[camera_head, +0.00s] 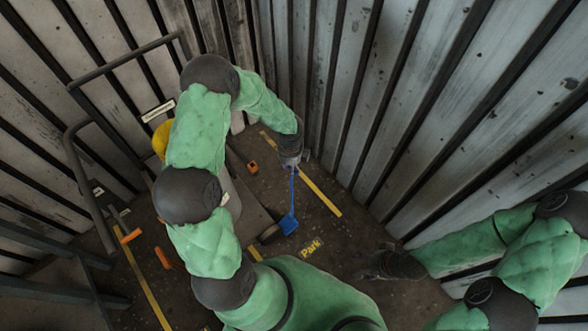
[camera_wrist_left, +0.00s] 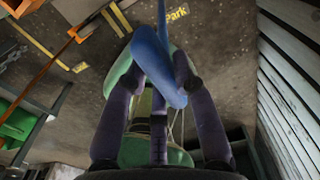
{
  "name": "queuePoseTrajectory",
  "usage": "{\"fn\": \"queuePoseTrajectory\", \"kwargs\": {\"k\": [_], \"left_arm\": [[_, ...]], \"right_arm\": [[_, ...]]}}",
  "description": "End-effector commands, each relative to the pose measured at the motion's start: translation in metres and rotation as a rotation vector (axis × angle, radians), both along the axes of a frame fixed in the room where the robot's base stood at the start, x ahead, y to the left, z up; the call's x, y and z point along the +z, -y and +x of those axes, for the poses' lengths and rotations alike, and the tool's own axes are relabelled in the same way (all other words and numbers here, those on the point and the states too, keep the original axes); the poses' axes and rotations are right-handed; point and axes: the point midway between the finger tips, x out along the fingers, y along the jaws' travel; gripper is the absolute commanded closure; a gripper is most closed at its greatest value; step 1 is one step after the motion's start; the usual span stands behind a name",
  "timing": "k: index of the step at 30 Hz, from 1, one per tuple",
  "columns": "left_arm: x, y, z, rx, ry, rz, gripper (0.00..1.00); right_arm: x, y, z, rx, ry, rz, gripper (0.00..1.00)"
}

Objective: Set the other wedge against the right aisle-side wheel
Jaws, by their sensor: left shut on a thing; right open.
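A blue wedge (camera_head: 288,223) on a long blue handle is at or just above the dark floor, in the middle of the head view. My left gripper (camera_head: 290,165) is shut on the top of its handle; the blue handle (camera_wrist_left: 155,60) also shows between the fingers in the left wrist view. A dark round part, apparently a wheel (camera_head: 268,235), is just left of the wedge, at the corner of a grey deck (camera_head: 252,208). I cannot tell whether they touch. My right gripper (camera_head: 365,264) is open and empty, low over the floor.
A "Park" mark (camera_head: 311,248) lies on the floor between the wedge and my right gripper. Small orange items (camera_head: 253,168) lie left of the handle. Yellow lines (camera_head: 312,187) cross the floor. A ribbed metal wall (camera_head: 400,110) rises at the right, dark rails (camera_head: 80,150) at the left.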

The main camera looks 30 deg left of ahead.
Motion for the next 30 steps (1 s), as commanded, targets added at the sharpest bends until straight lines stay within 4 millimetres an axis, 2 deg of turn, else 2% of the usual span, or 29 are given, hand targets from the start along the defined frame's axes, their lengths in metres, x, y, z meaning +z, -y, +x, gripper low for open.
{"fn": "queuePoseTrajectory", "kwargs": {"k": [11, 30], "left_arm": [[-0.002, -0.006, 0.001, 0.000, 0.000, 0.001, 1.00], [-0.015, -0.016, -0.023, 0.001, -0.002, 0.001, 1.00]], "right_arm": [[0.000, 0.000, 0.000, 0.000, 0.000, 0.000, 0.46], [-0.010, 0.000, 0.000, 0.000, 0.000, 0.000, 0.46]]}}
